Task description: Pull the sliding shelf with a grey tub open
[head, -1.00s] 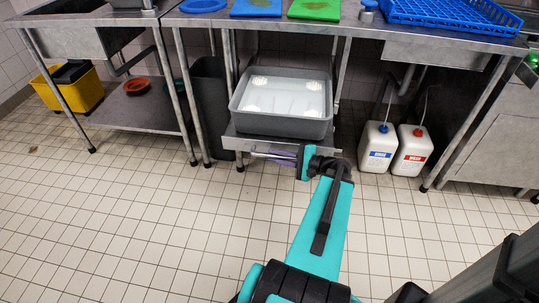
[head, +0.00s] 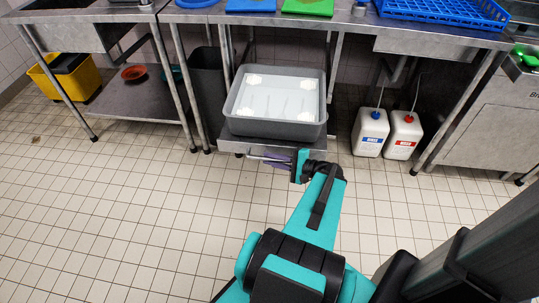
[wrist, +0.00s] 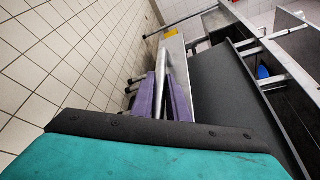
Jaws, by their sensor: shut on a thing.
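The sliding shelf (head: 312,146) is a low steel shelf under the counter. It stands out some way from beneath the counter's front. A grey tub (head: 278,129) sits on it, with a pale, shiny inside and white patches at its corners. In the wrist view the tub (wrist: 228,98) is a dark wall on the right. A metal bar handle (head: 259,156) runs along the shelf's front. My gripper (head: 284,162) is at this handle. In the wrist view its purple fingers lie on both sides of the bar (wrist: 166,72), shut on it.
Counter legs stand on both sides of the shelf. A dark bin (head: 206,88) is to its left. Two white canisters (head: 371,134) (head: 404,138) stand on the floor to its right. A yellow bucket (head: 54,86) is far left. The tiled floor in front is open.

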